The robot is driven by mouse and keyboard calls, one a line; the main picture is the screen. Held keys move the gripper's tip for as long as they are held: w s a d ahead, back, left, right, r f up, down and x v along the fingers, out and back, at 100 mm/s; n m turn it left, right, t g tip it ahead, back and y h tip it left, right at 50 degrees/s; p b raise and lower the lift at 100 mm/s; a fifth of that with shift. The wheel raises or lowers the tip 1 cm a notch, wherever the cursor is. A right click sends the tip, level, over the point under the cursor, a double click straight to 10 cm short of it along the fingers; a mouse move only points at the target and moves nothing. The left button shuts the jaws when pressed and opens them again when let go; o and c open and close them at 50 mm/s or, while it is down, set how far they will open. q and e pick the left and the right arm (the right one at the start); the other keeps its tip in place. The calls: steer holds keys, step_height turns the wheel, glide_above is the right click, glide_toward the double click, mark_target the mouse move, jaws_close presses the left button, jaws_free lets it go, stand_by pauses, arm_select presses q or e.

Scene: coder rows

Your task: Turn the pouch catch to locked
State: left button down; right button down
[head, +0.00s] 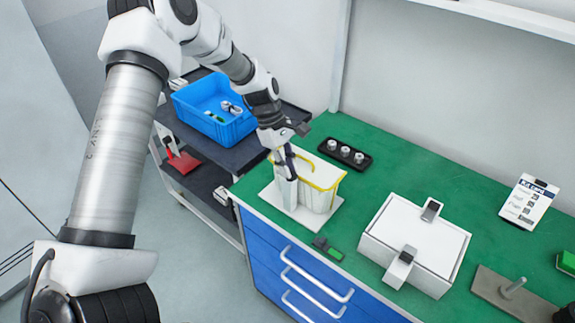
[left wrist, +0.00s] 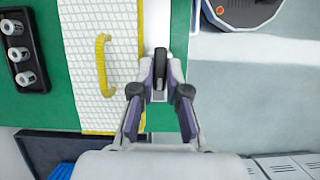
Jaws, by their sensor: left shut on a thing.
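The pouch (head: 318,186) is white with yellow trim and a yellow handle, and stands on a white base plate (head: 310,220) on the green bench. In the left wrist view the pouch (left wrist: 122,60) shows as a white mesh face with the yellow handle (left wrist: 103,65). My left gripper (head: 283,170) is at the pouch's left side. In the left wrist view my left gripper (left wrist: 160,92) is shut on a narrow dark piece (left wrist: 161,65), apparently the catch, beside the pouch. The fingers hide part of it, so its turned position cannot be told. My right gripper is out of view.
A black tray with several white caps (head: 345,154) lies behind the pouch. A white latched box (head: 415,240) stands to the right, with a small green-and-black item (head: 328,248) near the front edge. A blue bin (head: 214,107) is on the cart at the left.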

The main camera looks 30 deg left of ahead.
arm_select(q)
steer(key=shift+m, duration=0.3)
steer(key=m+g+p, duration=0.1)
steer(key=m, duration=0.2)
steer(key=shift+d+g, duration=0.1)
steer(key=shift+g, duration=0.2)
steer(key=m+g+y, duration=0.1)
steer(key=m, duration=0.3)
steer(key=shift+w+d+f+p, duration=0.1)
steer(key=shift+w+p, duration=0.05)
steer(key=shift+p, duration=0.25)
steer(key=m+y, duration=0.1)
steer(key=m, duration=0.2)
steer(key=m+g+y, duration=0.1)
steer(key=m, duration=0.1)
steer(key=shift+w+d+m, duration=0.1)
steer(key=shift+d+m, duration=0.1)
steer(key=shift+m, duration=0.2)
steer(key=m+y, duration=0.1)
steer(key=m, duration=0.3)
steer(key=shift+d+g+y+p, duration=0.1)
steer(key=shift+g+y+p, duration=0.2)
steer(key=shift+y+p, duration=0.1)
steer(key=c, duration=1.2)
jaws_free()
steer(key=shift+o, duration=0.2)
steer(key=shift+w, duration=0.1)
